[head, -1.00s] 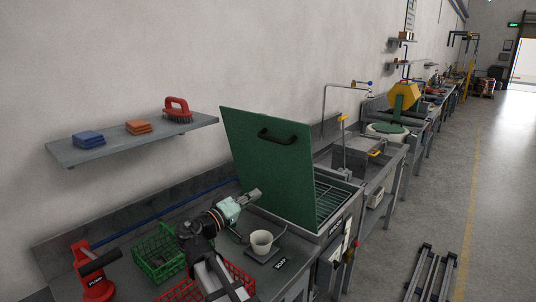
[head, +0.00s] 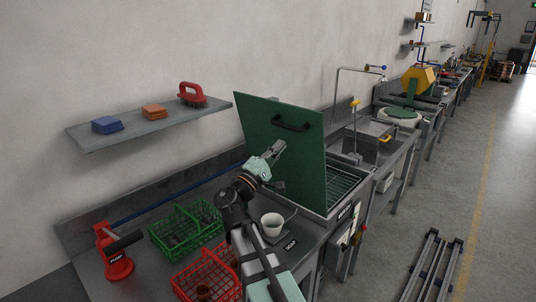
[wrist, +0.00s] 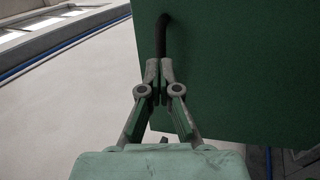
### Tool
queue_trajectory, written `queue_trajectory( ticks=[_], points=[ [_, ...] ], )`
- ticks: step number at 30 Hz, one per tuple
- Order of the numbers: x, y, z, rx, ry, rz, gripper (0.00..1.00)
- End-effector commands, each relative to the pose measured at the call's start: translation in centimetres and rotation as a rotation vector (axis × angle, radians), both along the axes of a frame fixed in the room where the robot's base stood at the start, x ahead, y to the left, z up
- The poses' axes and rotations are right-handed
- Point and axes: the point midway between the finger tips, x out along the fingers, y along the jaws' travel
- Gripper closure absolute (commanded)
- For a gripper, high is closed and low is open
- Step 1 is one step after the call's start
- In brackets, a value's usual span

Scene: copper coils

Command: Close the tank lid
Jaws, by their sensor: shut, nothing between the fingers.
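The green tank lid (head: 296,160) stands raised and open, hinged over the grey tank (head: 343,187) with a wire rack inside. A black handle (head: 291,123) sits near the top of the lid's face. My gripper (head: 277,148) is shut and empty in front of the lid, a little below and left of the handle in the head view. In the wrist view my gripper (wrist: 160,65) points at the green lid (wrist: 240,70), and the dark handle (wrist: 161,35) shows just beyond the fingertips. Whether the fingers touch the handle or lid I cannot tell.
A red pump (head: 114,252) stands at left. A wall shelf (head: 150,130) holds blue and orange blocks and a red brush.

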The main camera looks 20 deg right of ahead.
Motion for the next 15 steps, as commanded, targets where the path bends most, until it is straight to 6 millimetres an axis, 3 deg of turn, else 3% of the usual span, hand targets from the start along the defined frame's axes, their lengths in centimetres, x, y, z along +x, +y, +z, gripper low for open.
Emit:
queue_trajectory(
  ticks=[6,15],
  points=[
    [1.4,-2.9,1.8,0.0,0.0,-0.002,1.0],
    [2.0,-4.3,2.3,0.001,-0.002,0.001,1.0]
  ],
)
